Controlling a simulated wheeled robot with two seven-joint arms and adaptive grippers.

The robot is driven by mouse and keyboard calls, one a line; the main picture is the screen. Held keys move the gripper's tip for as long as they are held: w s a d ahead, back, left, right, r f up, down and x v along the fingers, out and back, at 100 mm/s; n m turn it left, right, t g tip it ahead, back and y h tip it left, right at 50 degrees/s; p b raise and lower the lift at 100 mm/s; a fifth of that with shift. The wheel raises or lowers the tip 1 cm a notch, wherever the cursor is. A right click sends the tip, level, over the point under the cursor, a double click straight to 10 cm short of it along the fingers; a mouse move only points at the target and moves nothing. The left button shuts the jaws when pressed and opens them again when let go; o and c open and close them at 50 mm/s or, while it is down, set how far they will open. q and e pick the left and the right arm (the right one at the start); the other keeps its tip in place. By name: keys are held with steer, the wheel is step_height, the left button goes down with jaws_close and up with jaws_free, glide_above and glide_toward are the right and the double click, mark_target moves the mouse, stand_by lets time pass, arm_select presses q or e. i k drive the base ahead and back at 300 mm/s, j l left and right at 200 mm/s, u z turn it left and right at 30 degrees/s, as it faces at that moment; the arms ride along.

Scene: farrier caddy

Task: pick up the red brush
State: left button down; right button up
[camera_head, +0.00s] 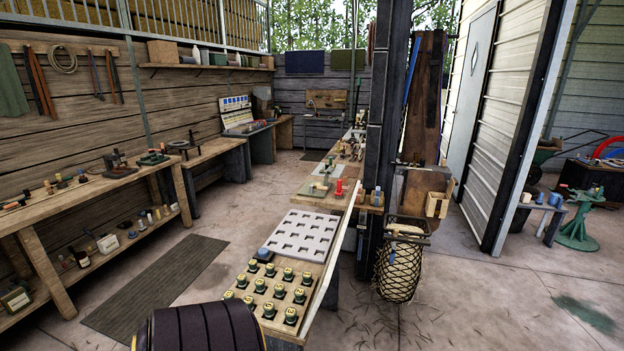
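A small upright red object (339,188) stands on the long middle bench, beyond the grey tray. It may be the red brush, but it is too small in the head view to make out bristles. It stands close to a green item (314,189) on its left. Neither of my grippers is in view, so I cannot see whether they are open or shut.
The middle bench holds a grey tray (301,222) with rows of recesses, a blue block (264,254) and several dark yellow-topped pieces (268,288). A dark post (378,130) and a hanging net basket (400,268) stand right of it.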

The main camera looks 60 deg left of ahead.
mark_target(338, 192)
steer(key=i+l+u, duration=0.2)
steer(key=i+u, duration=0.15)
steer(key=i+l+u, duration=0.4)
steer(key=i+j+u, duration=0.1)
steer(key=i+u, duration=0.75)
steer(key=i+l+u, duration=0.15)
steer(key=u, duration=0.3)
steer(key=i+l+u, duration=0.4)
steer(key=i+j, duration=0.05)
